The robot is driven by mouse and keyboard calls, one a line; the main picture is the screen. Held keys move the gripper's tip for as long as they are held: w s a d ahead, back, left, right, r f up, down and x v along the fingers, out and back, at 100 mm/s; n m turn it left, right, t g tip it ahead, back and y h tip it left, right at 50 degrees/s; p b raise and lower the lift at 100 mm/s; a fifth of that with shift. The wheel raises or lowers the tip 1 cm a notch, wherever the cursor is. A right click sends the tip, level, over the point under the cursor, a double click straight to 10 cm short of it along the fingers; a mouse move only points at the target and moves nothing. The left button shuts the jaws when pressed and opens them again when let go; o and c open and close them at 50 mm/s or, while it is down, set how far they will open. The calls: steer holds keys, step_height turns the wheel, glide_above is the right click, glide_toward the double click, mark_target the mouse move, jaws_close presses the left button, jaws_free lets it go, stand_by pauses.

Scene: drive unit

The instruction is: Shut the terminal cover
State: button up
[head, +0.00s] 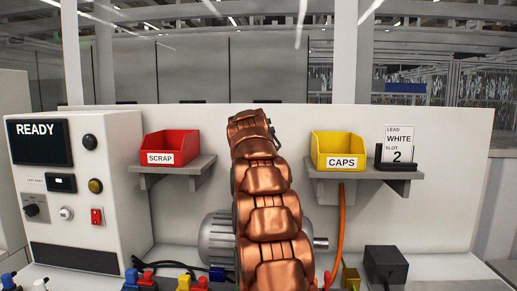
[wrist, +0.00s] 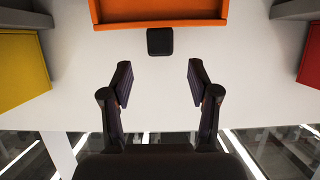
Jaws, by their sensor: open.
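A ribbed grey motor (head: 217,238) lies behind my copper arm, which hides its middle in the head view. In the wrist view an orange shallow frame (wrist: 160,22) with a paler inside shows at the top centre. A small black square block (wrist: 160,41) sits at its lower edge. I cannot tell for certain whether this orange piece is the terminal cover; my arm hides that area in the head view. My gripper (wrist: 161,83) is open and empty, its fingers apart, pointing toward the black block without touching it.
A red SCRAP bin (head: 171,146) and a yellow CAPS bin (head: 338,150) stand on wall shelves either side. A card reading WHITE, slot 2 (head: 398,145) stands at right. A READY control box (head: 80,190) stands left. An orange cable (head: 340,225) hangs right; a black box (head: 385,266) sits front right.

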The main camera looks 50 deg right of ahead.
steer(key=shift+p+x, duration=1.2)
steer(key=shift+x, duration=2.1)
steer(key=shift+f, duration=0.1)
jaws_close()
